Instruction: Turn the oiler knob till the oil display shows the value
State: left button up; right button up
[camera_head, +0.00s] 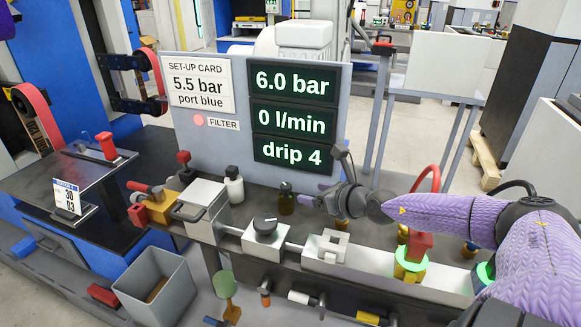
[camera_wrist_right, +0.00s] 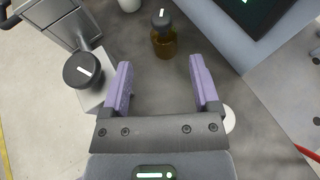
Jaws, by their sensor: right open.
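The oiler, an amber bowl (camera_head: 286,205) with a dark knob (camera_head: 286,187) on top, stands below the display panel (camera_head: 358,110). In the right wrist view the oiler's amber bowl (camera_wrist_right: 164,46) and its knob (camera_wrist_right: 161,18), with a white mark, are ahead of the fingers. The oil display (camera_head: 292,154) reads "drip 4". My right gripper (camera_head: 312,199) is open and close to the oiler in the head view. In the wrist view the right gripper (camera_wrist_right: 162,80) has nothing between its fingers. My left gripper is not in view.
The regulator's black knob (camera_head: 265,226) is left of the gripper. A white bottle (camera_head: 234,186) stands behind it. The set-up card (camera_head: 198,88) reads "5.5 bar port blue". Other displays read 6.0 bar and 0 l/min. A small stand card (camera_head: 67,196) and a grey bin (camera_head: 155,285) are left.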

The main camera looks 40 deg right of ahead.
aim_at(287, 186)
jog(key=b+x, duration=0.1)
jog(key=x, duration=0.4)
jog(key=shift+w+r+b, duration=0.2)
jog(key=shift+b, duration=0.2)
jog(key=b+x, duration=0.1)
jog(key=x, duration=0.1)
jog(key=b+x, duration=0.1)
jog(key=x, duration=0.1)
jog(key=shift+d+f, duration=0.15)
jog(key=shift+f, duration=0.2)
jog(key=shift+w, duration=0.3)
grip_shut()
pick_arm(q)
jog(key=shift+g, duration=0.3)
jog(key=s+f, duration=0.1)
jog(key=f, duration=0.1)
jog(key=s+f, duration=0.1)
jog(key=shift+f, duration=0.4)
pick_arm(e)
jog(key=shift+r, duration=0.1)
